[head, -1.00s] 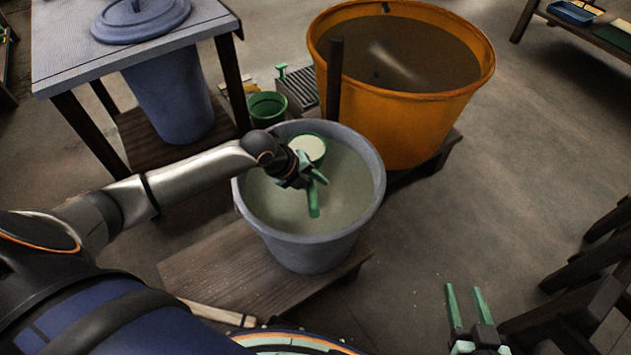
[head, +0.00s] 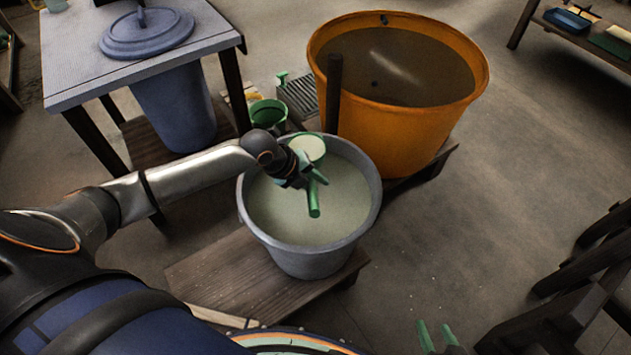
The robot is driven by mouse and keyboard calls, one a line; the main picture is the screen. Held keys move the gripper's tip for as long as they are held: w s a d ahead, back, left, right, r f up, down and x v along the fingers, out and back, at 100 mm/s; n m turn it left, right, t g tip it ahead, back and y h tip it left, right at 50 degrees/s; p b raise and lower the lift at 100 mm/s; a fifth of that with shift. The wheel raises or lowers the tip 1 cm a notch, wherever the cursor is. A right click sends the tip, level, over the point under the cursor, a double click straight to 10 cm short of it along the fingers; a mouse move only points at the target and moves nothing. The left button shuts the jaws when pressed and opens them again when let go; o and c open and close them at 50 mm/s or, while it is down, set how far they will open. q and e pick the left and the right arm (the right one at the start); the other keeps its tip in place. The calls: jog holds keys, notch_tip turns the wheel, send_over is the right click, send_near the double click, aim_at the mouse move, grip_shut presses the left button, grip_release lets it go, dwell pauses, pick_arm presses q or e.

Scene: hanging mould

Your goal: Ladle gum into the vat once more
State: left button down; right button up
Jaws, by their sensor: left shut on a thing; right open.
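A green ladle (head: 315,205) has a round cup filled with pale gum (head: 308,148). My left gripper (head: 314,181) is shut on the ladle's handle, over the grey tub (head: 307,258) of pale greenish-white gum. The cup looks level, overlapping the tub's far rim in the picture; whether it clears the surface is hard to tell. The large orange vat (head: 400,134), holding murky brown liquid, stands behind and to the right. My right gripper (head: 436,335) is open and empty at the bottom edge, far from the tub, and partly cut off.
A dark upright post (head: 333,95) stands between tub and vat. A small green bucket (head: 268,113) and a grey ridged rack (head: 299,97) sit behind the tub. A table with a blue lid (head: 147,32) is at left. Floor at right is clear before dark timber.

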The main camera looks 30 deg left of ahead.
jog(key=r+p, duration=0.1)
jog(key=p, duration=0.1)
jog(key=d+r+p, duration=0.1)
jog(key=r+p, duration=0.1)
jog(key=shift+w+r+p, duration=0.1)
jog(key=shift+r+p, duration=0.2)
jog(key=shift+p, duration=0.05)
jog(key=shift+r, duration=0.1)
dwell(0.4)
